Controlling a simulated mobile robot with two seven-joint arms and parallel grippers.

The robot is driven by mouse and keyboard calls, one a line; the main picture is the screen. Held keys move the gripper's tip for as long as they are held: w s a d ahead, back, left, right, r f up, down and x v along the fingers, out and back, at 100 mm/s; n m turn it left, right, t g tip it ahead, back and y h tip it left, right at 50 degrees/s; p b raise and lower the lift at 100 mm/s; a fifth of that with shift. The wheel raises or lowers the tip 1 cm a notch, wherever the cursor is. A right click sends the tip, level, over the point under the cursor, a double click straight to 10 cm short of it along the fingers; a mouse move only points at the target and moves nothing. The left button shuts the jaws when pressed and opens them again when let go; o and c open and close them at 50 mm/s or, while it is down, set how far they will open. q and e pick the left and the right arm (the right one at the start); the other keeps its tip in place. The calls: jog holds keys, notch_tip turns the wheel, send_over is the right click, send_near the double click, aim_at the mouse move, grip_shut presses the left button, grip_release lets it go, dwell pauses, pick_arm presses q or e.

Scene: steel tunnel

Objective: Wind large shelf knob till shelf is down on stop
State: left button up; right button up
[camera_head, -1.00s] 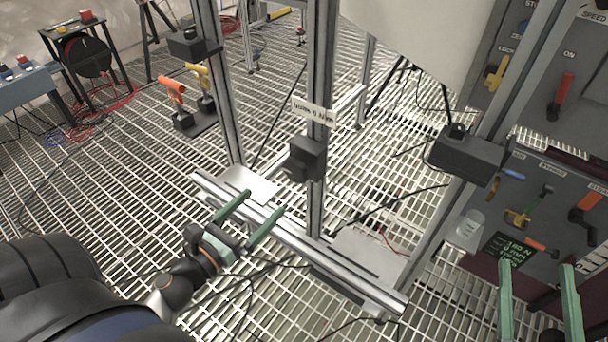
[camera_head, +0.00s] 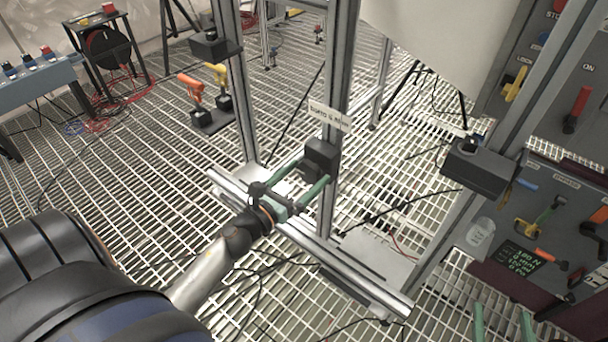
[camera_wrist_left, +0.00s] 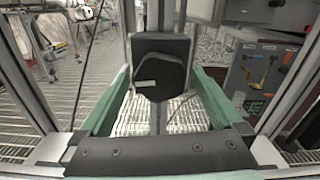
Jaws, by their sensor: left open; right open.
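A black box-like unit (camera_head: 320,157) sits on the middle post of the aluminium frame. In the left wrist view a dark rounded knob (camera_wrist_left: 160,78) with a small pale mark shows on its front. My left gripper (camera_head: 312,170) is open, its green fingers on either side of the unit. In the wrist view the fingers (camera_wrist_left: 158,75) flank the knob with gaps on both sides; I see no contact. My right gripper (camera_head: 502,314) is open and empty at the bottom right edge, its fingers cut off by the frame. I cannot make out which part is the shelf.
Other black units sit on the left post (camera_head: 212,46) and right post (camera_head: 478,168). A low crossbar (camera_head: 300,236) joins the posts. A panel with coloured handles (camera_head: 560,215) stands at the right. Orange and yellow handles (camera_head: 205,100) stand left. The grating between is mostly open.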

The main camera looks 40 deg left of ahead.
pick_arm(q)
jog(key=shift+c, duration=0.2)
jog(key=c, duration=1.2)
jog(key=shift+o, duration=0.2)
